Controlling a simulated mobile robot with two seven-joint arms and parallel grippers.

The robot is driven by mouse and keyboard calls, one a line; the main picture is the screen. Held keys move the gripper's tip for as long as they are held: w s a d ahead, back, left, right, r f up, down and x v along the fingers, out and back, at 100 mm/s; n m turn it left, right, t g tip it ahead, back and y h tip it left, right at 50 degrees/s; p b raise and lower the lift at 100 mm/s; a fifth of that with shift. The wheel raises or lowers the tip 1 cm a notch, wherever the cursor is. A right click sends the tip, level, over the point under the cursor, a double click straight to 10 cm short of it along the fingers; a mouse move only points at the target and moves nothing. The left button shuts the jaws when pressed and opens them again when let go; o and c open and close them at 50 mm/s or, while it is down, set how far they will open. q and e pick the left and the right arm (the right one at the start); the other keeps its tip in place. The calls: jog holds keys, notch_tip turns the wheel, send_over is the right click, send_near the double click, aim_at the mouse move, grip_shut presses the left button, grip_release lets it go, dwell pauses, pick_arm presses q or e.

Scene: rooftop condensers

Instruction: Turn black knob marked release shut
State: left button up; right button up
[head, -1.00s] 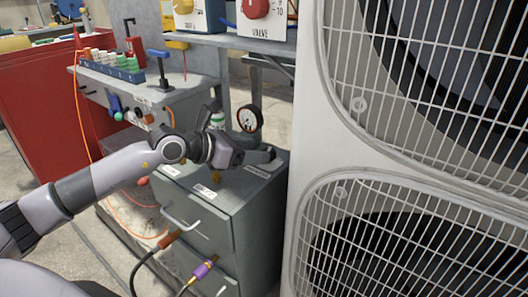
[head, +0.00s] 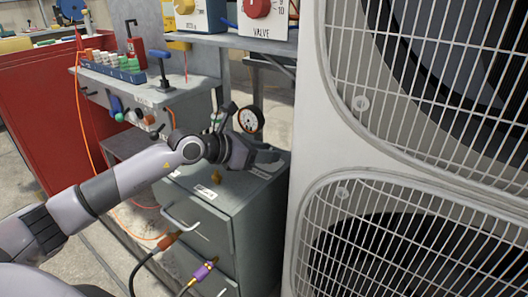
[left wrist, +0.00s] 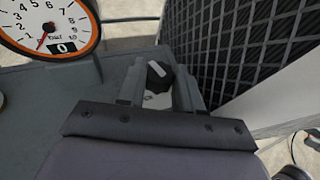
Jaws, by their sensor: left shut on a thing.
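The black knob (left wrist: 156,73) with a white pointer line shows in the left wrist view, between the two fingertips. My left gripper (left wrist: 160,80) is shut on it; the gripper also shows in the head view (head: 265,157), low over the back right of the grey cabinet top (head: 232,188). In the head view the gripper hides the knob. A white label (head: 260,173) lies on the cabinet top just in front of the gripper; its text is too small to read. My right gripper is in neither view.
A round pressure gauge (head: 250,119) stands close behind the gripper; its dial (left wrist: 46,22) fills the upper left of the wrist view. The tall condenser (head: 310,150) with grilles stands close on the right. A brass fitting (head: 215,177) stands on the cabinet's front left.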

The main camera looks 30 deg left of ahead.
pick_arm(q)
jog(key=shift+a+f+b, duration=0.1)
jog(key=shift+f+b, duration=0.1)
jog(key=shift+b, duration=0.3)
jog(key=shift+m+g+h+b, duration=0.5)
jog(key=shift+m+b, duration=0.1)
jog(key=shift+w+a+f+m+g+h+b, duration=0.15)
jog(key=shift+m+g+h+b, duration=0.15)
jog(key=shift+m+h+b, duration=0.35)
jog(key=shift+m+g+h+b, duration=0.35)
jog(key=shift+m+g+b, duration=0.15)
jog(key=shift+b, duration=0.25)
jog(key=shift+r+m+g+h, duration=0.25)
jog(key=shift+m+g+h, duration=0.15)
jog(key=shift+m+g, duration=0.1)
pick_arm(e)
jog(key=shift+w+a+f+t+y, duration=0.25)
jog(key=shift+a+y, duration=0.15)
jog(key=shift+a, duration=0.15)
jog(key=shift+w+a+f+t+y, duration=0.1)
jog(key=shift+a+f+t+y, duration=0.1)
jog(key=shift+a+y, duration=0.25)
pick_arm(q)
jog(key=o, duration=1)
jog(key=shift+o, duration=0.2)
